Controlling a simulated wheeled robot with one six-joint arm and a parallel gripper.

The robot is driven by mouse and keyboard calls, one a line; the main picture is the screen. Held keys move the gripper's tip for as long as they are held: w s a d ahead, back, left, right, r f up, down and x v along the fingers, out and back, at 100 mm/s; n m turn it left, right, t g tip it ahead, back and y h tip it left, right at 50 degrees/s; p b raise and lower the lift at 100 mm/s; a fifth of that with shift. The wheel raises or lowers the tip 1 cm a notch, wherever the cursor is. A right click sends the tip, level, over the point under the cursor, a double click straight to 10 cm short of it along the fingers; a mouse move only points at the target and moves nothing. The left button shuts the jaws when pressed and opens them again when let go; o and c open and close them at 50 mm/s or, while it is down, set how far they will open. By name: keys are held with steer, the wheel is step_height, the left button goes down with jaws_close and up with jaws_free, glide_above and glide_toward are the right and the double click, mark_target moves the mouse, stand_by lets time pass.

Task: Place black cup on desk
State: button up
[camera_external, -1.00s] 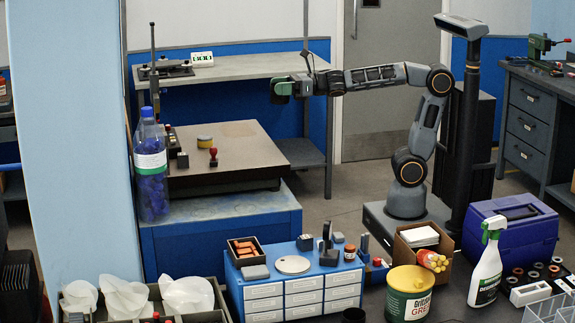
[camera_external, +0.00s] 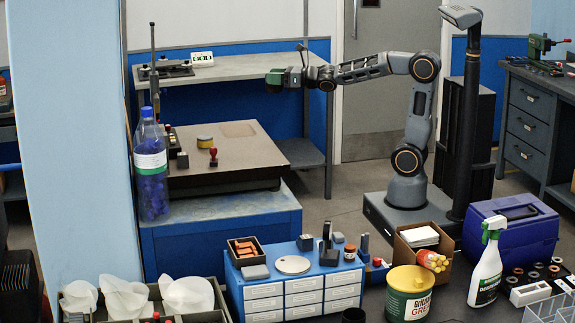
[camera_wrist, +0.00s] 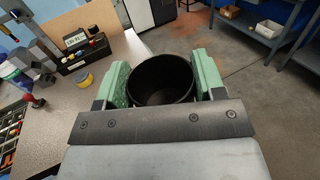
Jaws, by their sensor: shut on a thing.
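In the wrist view a round black cup (camera_wrist: 162,82) sits mouth towards the camera between the green pads of my gripper (camera_wrist: 163,78), which is shut on it. In the external view my gripper (camera_external: 277,78) is held out to the left at about the height of the grey back bench, above and behind the right side of the brown-topped desk (camera_external: 245,150). The cup cannot be made out there. In the wrist view the desk top (camera_wrist: 60,120) lies to the left, and floor shows beyond the cup.
A yellow tape roll (camera_external: 205,139), a red stamp (camera_external: 213,157) and a black button box (camera_wrist: 84,46) stand on the desk's left part; its right part is clear. A tall blue-filled bottle (camera_external: 151,165) stands at its left edge. The grey back bench (camera_external: 235,68) is behind.

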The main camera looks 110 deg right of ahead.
steer(key=w+a+r+n+t+y, duration=0.2)
steer(key=w+a+n+y, duration=0.2)
steer(key=w+a+y, duration=0.3)
steer(key=n+g+y+p, duration=0.1)
steer(key=n+y+p, duration=0.2)
steer(key=n+y, duration=0.15)
glide_above(221, 138)
steer(key=shift+m+y, duration=0.25)
steer(key=shift+m, duration=0.1)
steer(key=f, duration=0.9)
steer(key=shift+s, duration=0.2)
steer(key=f, duration=0.3)
steer(key=shift+w+d, duration=0.1)
steer(key=shift+w, duration=0.1)
steer(key=shift+f, duration=0.3)
steer(key=shift+f, duration=0.2)
